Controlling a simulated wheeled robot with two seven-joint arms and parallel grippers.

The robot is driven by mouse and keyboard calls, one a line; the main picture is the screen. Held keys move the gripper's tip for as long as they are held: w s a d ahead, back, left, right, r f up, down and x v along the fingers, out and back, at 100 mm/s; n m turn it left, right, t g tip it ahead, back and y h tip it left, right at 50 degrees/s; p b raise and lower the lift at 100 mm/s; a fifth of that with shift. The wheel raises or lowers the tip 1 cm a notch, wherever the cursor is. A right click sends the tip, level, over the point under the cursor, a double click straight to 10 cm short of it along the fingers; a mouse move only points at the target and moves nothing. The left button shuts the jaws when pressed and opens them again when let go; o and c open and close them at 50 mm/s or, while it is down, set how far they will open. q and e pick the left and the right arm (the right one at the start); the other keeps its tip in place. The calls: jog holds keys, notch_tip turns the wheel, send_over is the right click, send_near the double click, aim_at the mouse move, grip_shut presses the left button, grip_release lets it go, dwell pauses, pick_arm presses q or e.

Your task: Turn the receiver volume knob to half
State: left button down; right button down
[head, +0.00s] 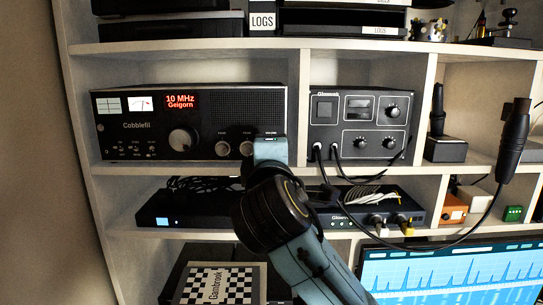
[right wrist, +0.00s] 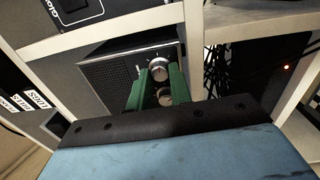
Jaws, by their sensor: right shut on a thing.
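The receiver (head: 150,105) is a black radio marked Cobblefil with a red 10 MHz display, in the left cubby. Its large tuning knob (head: 183,138) and two smaller knobs (head: 234,148) are in plain view. My right gripper (head: 270,148) is at the right end of the receiver's front, just under the volume label, and hides the volume knob in the head view. In the right wrist view, its green fingers (right wrist: 162,78) close around a silver knob (right wrist: 158,68). The knob's pointer is too small to read. My left gripper is not in view.
A flat black unit (head: 180,210) is on the shelf below.

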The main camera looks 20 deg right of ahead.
jog(key=m, duration=0.6)
jog(key=shift+m, duration=0.4)
dwell(0.4)
jog(key=c, duration=1.5)
grip_release()
jog(key=shift+c, duration=0.2)
jog(key=b+v, duration=0.2)
jog(key=v, duration=1.1)
jog(key=shift+a+b, duration=0.2)
jog(key=shift+b, duration=0.2)
